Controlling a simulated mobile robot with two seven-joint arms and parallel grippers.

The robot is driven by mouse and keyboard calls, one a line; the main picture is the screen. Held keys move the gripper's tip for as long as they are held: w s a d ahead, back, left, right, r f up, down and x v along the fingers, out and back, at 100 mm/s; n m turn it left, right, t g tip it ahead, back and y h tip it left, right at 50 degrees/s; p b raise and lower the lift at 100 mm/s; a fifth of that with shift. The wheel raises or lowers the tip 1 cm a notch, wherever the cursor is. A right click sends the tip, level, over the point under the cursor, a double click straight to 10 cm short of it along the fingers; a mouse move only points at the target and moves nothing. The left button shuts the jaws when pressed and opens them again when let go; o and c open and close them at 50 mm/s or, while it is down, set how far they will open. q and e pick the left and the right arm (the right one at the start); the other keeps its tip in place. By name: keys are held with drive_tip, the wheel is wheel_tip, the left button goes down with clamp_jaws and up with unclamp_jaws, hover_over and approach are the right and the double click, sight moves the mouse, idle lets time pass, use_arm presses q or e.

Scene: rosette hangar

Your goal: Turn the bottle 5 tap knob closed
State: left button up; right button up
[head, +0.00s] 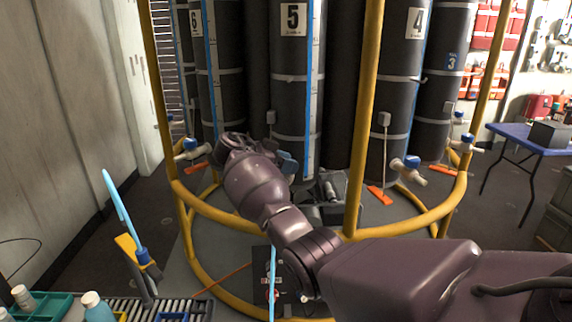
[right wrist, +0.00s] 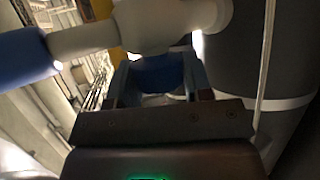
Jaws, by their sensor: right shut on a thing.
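Bottle 5 (head: 292,100) is a tall black cylinder with a white "5" label, in the middle of the head view. My right gripper (head: 286,162) is at its lower front, and my wrist hides the tap there. In the right wrist view, the white tap body (right wrist: 160,25) crosses the top, with a blue end (right wrist: 25,57) at the left. My right gripper (right wrist: 158,80) is shut on the blue tap knob (right wrist: 158,72), which sits between its two fingers. The knob's exact angle is hard to tell.
A yellow frame (head: 364,120) with uprights and hoops surrounds the bottles. Bottle 6 (head: 206,80) and bottle 4 (head: 402,80) stand on either side; blue-knobbed taps (head: 190,146) (head: 411,163) show low down. A blue table (head: 530,138) stands at right, a roller conveyor (head: 135,308) at lower left.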

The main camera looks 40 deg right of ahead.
drive_tip(key=o, duration=0.9)
drive_tip(key=shift+a, duration=0.1)
